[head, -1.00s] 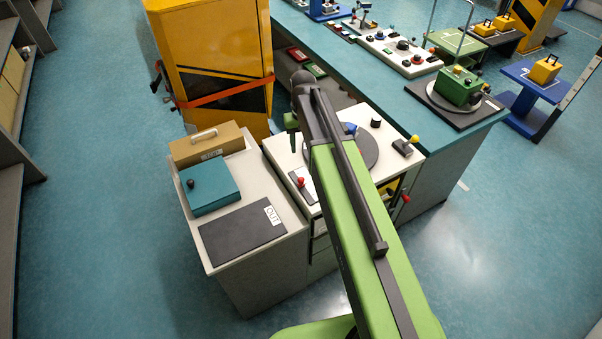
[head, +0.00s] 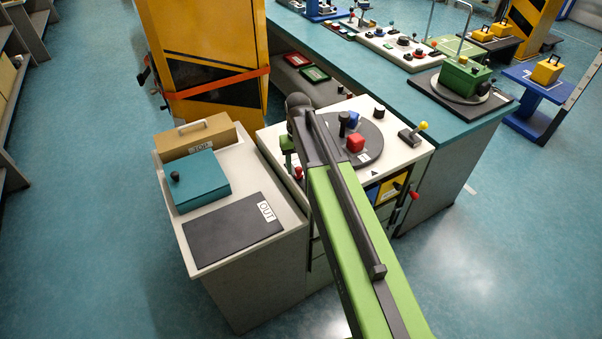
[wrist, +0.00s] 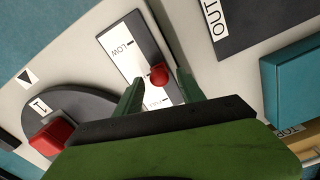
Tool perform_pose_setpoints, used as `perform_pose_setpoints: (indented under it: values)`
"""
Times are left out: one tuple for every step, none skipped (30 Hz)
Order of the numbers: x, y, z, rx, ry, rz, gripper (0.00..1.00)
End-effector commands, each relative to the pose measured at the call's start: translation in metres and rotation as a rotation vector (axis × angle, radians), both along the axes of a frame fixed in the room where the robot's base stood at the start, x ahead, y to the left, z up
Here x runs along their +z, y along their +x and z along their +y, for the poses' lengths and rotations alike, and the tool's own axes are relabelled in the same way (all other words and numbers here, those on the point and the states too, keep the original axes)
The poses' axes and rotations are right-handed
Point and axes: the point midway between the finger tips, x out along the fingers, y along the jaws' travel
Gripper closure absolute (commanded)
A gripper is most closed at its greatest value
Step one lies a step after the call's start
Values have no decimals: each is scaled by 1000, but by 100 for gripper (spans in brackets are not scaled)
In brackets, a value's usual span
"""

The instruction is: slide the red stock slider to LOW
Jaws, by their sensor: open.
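The red stock slider knob (wrist: 159,75) stands on a white plate with a dark slot, in the wrist view. The LOW label (wrist: 122,47) is at the plate's upper end; the other end's label is partly hidden by my gripper. The knob sits nearer that other end. My gripper (wrist: 160,80) is open, with one green finger on each side of the knob. I cannot tell whether either finger touches it. In the head view the knob (head: 298,172) shows small beside my arm, and my gripper (head: 288,148) is partly hidden.
A round dark turntable (head: 372,153) with a red block (head: 355,144) is right of my arm. A teal box (head: 200,182) and a black OUT pad (head: 232,230) lie on the left counter.

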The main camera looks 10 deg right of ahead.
Motion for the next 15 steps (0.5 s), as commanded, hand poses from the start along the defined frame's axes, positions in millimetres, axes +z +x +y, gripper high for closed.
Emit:
perform_pose_setpoints:
  values:
    - [-1,0,0,0,0,0,54]
    - [-1,0,0,0,0,0,54]
    - [0,0,0,0,0,0,54]
    - [0,0,0,0,0,0,54]
    - [1,0,0,0,0,0,54]
    - [1,0,0,0,0,0,54]
    - [1,0,0,1,0,0,56]
    - [1,0,0,1,0,0,60]
    - [1,0,0,1,0,0,65]
    - [1,0,0,1,0,0,69]
    - [1,0,0,1,0,0,73]
    - [1,0,0,1,0,0,78]
    - [1,0,1,1,0,0,82]
    - [1,0,1,1,0,0,86]
    - [1,0,1,1,0,0,92]
